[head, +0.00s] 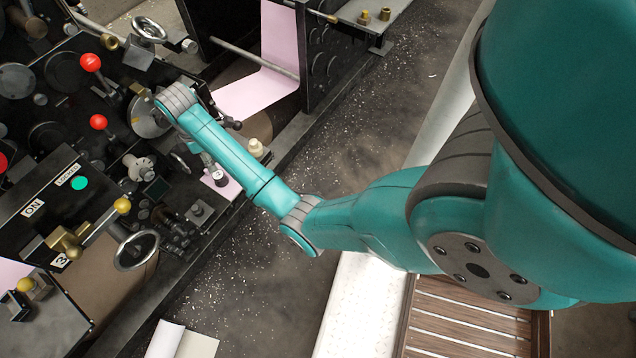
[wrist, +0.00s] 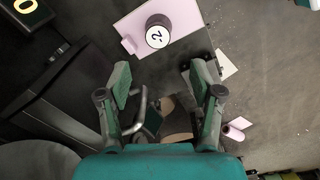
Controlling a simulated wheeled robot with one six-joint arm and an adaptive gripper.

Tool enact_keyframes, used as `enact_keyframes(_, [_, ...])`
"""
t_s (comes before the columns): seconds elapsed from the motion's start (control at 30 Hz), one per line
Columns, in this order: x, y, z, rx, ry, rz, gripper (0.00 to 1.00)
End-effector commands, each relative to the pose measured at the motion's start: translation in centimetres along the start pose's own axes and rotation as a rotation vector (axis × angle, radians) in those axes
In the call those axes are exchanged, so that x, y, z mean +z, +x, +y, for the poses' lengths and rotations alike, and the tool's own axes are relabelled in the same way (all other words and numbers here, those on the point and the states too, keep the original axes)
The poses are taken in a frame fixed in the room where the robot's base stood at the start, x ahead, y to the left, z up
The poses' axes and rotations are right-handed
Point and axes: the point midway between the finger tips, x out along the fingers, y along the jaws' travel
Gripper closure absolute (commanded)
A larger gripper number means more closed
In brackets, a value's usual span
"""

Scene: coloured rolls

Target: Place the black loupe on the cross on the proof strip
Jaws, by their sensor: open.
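A short black round piece with a white top marked like a "2" (wrist: 158,31), which looks like the black loupe, stands on a pink strip (wrist: 185,16) in the wrist view. In the head view the pink strip (head: 232,190) shows small beside the machine, with the dark piece (head: 220,177) on it. I cannot make out a cross on the strip. My gripper (wrist: 160,78) is open and empty, its fingers spread apart, with the black piece beyond the fingertips and apart from them. In the head view my gripper is small and partly hidden by my arm.
The dark press with red-knobbed levers (head: 91,62), a handwheel (head: 136,250) and a control box (head: 62,205) crowds the left. A wide pink web (head: 262,88) runs through it. A cream knob (head: 256,148) stands near the strip. The speckled floor (head: 330,170) is open.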

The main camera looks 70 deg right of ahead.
Motion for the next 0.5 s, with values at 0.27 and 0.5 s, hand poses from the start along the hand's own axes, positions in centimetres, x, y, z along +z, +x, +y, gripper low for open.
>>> enact_keyframes(0.27, [-0.2,7.6,-6.4,0.135,0.099,0.075,0.35])
enact_keyframes(0.5, [0.5,11.8,-13.1,0.266,0.203,0.185,0.35])
